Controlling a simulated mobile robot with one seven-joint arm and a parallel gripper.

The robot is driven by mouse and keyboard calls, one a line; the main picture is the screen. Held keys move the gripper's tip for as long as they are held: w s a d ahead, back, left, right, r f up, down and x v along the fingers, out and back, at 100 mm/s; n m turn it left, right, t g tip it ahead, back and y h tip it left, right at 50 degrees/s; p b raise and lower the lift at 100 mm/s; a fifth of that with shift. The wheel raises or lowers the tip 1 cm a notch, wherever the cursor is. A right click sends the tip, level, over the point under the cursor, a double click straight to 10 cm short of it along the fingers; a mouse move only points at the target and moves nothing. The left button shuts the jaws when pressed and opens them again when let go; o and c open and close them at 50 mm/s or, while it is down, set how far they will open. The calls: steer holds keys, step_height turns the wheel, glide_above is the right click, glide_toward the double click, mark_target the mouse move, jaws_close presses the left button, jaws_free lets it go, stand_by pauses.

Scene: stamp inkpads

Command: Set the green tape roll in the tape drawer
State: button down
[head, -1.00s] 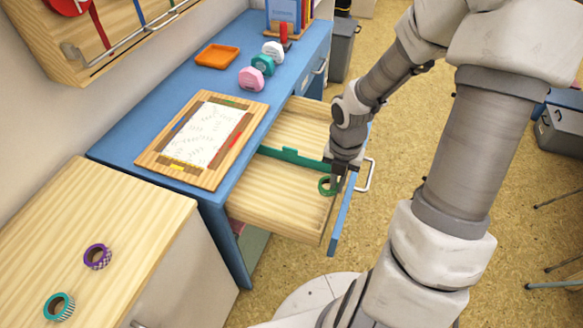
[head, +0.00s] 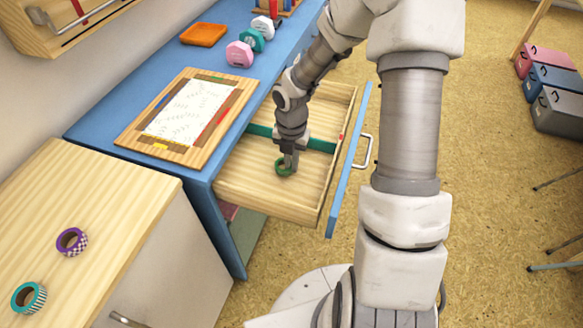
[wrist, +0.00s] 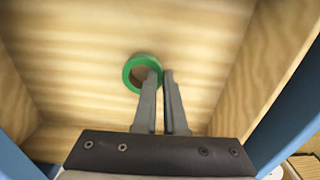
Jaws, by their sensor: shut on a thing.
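The green tape roll (head: 283,168) is a small ring inside the near compartment of the open wooden drawer (head: 250,193). My gripper (head: 290,160) points down into this compartment and is shut on the roll. In the wrist view, the roll (wrist: 129,72) is at the fingertips (wrist: 160,80), with one finger over its hole and the other outside its right edge. The bare drawer floor (wrist: 75,70) is below. I cannot tell whether the roll touches the floor.
A green divider (head: 321,145) splits the drawer. Purple (head: 71,242) and teal-striped (head: 28,298) tape rolls lie on the wooden cabinet (head: 110,205). A framed sheet (head: 190,112) and several small colored items are on the blue desk (head: 110,98). The drawer front (head: 347,165) rises at the right.

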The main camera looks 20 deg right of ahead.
steer(key=shift+f, duration=0.35)
steer(key=shift+f, duration=0.2)
steer(key=c, duration=1)
jaws_free()
steer(key=shift+r, duration=0.2)
step_height(320, 180, up, 12)
steer(key=p, duration=0.5)
